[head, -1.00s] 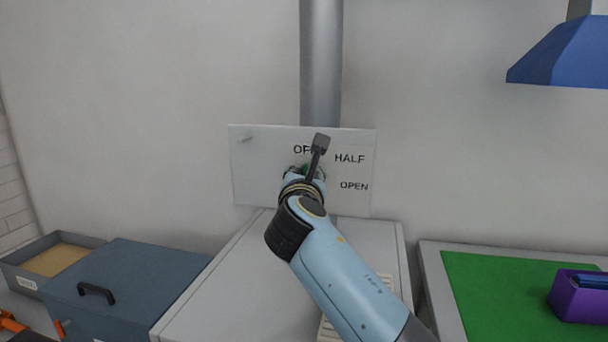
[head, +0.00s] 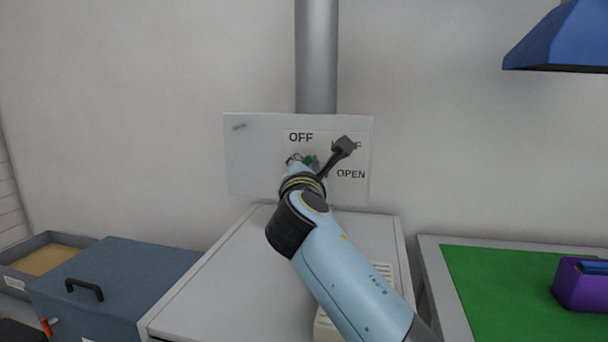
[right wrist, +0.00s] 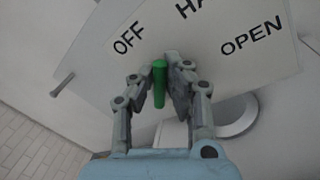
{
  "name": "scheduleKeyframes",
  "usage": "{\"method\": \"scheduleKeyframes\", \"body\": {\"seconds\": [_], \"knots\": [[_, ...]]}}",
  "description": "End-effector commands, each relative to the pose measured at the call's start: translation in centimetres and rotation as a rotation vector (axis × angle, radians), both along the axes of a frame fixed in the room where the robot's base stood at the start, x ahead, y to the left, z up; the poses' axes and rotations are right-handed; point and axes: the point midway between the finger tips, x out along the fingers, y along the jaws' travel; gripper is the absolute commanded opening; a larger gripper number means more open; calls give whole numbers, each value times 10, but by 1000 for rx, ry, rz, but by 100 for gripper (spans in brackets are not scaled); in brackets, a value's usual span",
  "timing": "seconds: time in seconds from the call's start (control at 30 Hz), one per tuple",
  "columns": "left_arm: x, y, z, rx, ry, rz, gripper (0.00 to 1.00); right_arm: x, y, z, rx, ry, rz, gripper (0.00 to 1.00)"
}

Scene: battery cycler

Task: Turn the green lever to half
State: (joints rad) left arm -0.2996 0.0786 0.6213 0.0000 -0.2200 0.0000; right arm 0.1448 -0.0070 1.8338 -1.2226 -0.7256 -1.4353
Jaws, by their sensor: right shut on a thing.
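The green lever (right wrist: 159,84) stands between the two fingers of my right gripper (right wrist: 162,88) in the right wrist view. The fingers are shut on it. In the head view a small bit of the green lever (head: 310,160) shows at the fingertips of my right gripper (head: 302,162), in front of the white panel (head: 250,170). The panel carries the labels OFF (head: 301,137), HALF and OPEN (head: 351,174). A dark part of my wrist covers most of HALF in the head view. Exactly which label the lever points at I cannot tell. My left gripper is not in view.
A grey pipe (head: 316,60) rises behind the panel. Below is a light grey cabinet (head: 230,270). A blue-grey box with a handle (head: 120,280) stands left. A green mat (head: 490,290) with a purple bin (head: 580,287) lies right. A blue hood (head: 560,40) hangs upper right.

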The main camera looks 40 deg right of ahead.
Motion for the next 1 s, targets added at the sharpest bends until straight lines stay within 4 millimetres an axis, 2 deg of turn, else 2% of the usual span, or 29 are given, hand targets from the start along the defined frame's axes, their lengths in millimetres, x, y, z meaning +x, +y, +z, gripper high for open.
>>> {"method": "scheduleKeyframes", "body": {"seconds": [0.03,0.23,0.73,0.77,0.8,0.93,1.0], "knots": [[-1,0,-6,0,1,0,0,0,1,-4,16,-18,4,0],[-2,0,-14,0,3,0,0,-1,0,-4,61,-70,3,0],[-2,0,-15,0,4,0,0,-1,0,-2,78,-89,4,0],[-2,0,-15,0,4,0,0,-1,0,-2,78,-89,4,13],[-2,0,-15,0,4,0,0,-1,-1,-2,77,-88,4,18],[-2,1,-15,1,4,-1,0,-1,-1,-3,76,-88,3,35],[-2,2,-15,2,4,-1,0,-1,-1,-3,76,-88,3,36]]}}
